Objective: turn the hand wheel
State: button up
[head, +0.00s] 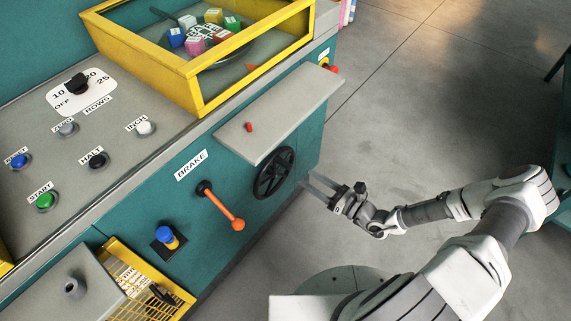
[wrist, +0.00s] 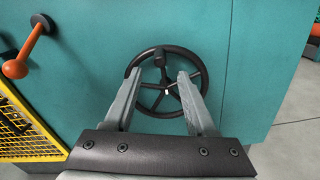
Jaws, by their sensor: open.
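The hand wheel (head: 273,174) is a black spoked wheel on the teal front panel of the machine, below a grey shelf. In the wrist view the hand wheel (wrist: 165,54) shows face-on beyond my fingers, with a dark hub and a small white spot near the hub. My gripper (head: 318,185) is open and empty, to the right of the wheel and pointing at it. In the wrist view the fingers of my gripper (wrist: 160,78) overlap the left and right sides of the wheel and hide parts of its rim. I see a gap between fingertips and wheel in the head view.
The grey shelf (head: 285,105) juts out above the wheel, with a small red piece on it. An orange-tipped brake lever (head: 222,207) sticks out left of the wheel. A yellow mesh guard (head: 150,285) is lower left. Open floor (head: 400,120) lies to the right.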

aim_at(291, 168)
jog(key=b+x, duration=0.1)
jog(key=x, duration=0.9)
grip_shut()
dwell(1.2)
